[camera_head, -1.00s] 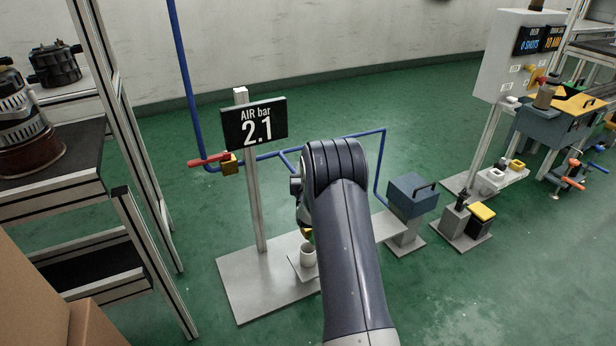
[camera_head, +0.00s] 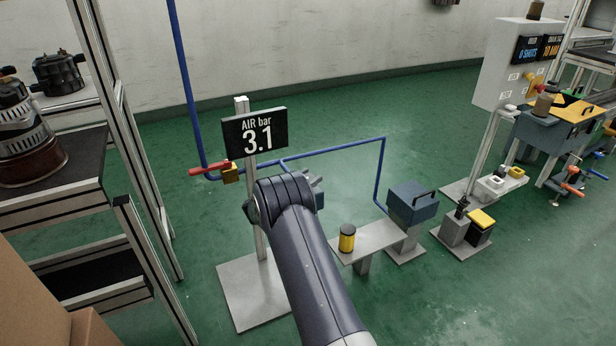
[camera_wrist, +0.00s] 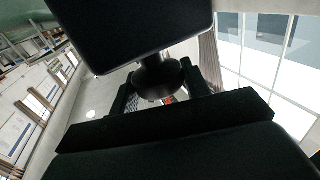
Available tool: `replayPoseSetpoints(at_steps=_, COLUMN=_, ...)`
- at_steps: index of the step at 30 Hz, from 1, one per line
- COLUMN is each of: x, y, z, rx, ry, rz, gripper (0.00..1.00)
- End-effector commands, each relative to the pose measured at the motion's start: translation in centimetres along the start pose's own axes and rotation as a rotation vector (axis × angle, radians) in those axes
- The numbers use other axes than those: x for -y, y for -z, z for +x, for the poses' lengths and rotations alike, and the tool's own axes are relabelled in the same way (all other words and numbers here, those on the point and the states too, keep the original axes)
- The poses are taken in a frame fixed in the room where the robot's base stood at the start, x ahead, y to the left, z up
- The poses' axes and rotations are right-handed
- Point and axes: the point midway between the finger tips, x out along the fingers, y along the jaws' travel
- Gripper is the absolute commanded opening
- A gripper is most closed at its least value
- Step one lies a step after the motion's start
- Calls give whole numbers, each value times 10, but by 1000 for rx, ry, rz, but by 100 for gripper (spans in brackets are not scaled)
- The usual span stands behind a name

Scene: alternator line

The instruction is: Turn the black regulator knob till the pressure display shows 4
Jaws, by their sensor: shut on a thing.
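The pressure display (camera_head: 255,133) is a black sign on a post and reads "AIR bar 3.1". In the wrist view, the black regulator knob (camera_wrist: 157,72) hangs below a dark box-shaped body (camera_wrist: 130,30). My gripper (camera_wrist: 158,88) is shut on the knob, with a finger on each side of it. In the head view my arm hides the knob and most of my gripper, in front of the post and below the display.
A blue air pipe (camera_head: 345,146) runs behind the post, with a red-handled valve (camera_head: 210,168) at left. A low grey bench (camera_head: 375,238) with a yellow-black cylinder (camera_head: 347,238) stands to the right of my arm. A shelf rack (camera_head: 60,195) stands at far left.

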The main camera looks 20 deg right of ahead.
Motion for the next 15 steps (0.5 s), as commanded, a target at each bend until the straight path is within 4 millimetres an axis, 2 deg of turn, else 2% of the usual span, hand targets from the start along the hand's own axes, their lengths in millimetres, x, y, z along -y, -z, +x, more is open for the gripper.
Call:
replayPoseSetpoints(at_steps=6, x=1, y=1, z=0, rx=-3, ry=-117, rz=4, gripper=22)
replayPoseSetpoints(at_steps=15, x=0, y=2, z=1, rx=-4, ry=-195, rz=3, gripper=22)
